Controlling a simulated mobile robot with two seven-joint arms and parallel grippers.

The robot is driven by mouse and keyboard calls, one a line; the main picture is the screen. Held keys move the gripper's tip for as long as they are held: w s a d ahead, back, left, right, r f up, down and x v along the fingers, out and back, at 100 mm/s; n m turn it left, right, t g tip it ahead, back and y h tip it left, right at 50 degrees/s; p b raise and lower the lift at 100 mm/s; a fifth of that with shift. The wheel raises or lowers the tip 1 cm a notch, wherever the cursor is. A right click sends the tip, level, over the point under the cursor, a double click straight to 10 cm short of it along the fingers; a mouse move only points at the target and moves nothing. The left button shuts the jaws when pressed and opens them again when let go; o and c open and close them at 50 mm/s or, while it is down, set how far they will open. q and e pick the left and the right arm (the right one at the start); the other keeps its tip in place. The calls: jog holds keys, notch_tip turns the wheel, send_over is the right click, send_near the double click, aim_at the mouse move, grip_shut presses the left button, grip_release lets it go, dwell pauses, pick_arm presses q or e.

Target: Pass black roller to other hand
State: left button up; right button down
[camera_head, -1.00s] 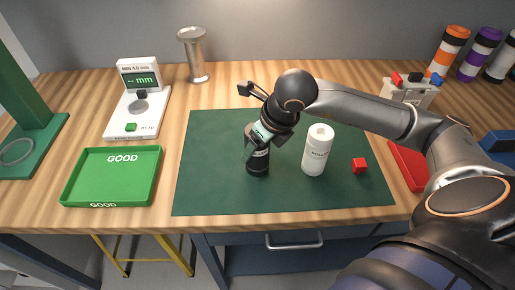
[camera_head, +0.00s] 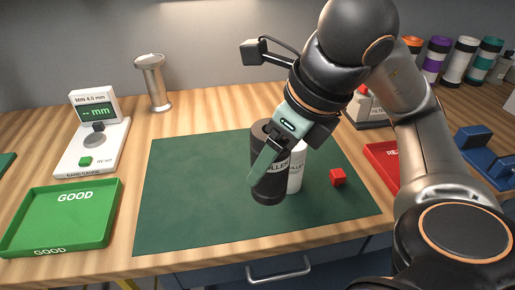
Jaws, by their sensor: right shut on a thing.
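The black roller (camera_head: 266,185) is upright over the green mat, with the finger of my right gripper (camera_head: 275,150) across its upper part. My right gripper is shut on it, coming down from above right. Whether the roller's base touches the mat is hard to tell. A white roller (camera_head: 296,172) stands just behind it to the right, partly hidden by the black one. My left gripper is not in view.
A red cube (camera_head: 337,177) lies on the green mat (camera_head: 190,200), right of the rollers. A green GOOD tray (camera_head: 62,215) and a gauge (camera_head: 92,140) stand left. A metal cup (camera_head: 152,82) is behind. A red tray (camera_head: 384,160) is right. The mat's left half is clear.

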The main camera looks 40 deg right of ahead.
jog(key=shift+s+r, duration=0.2)
jog(key=shift+s, duration=0.35)
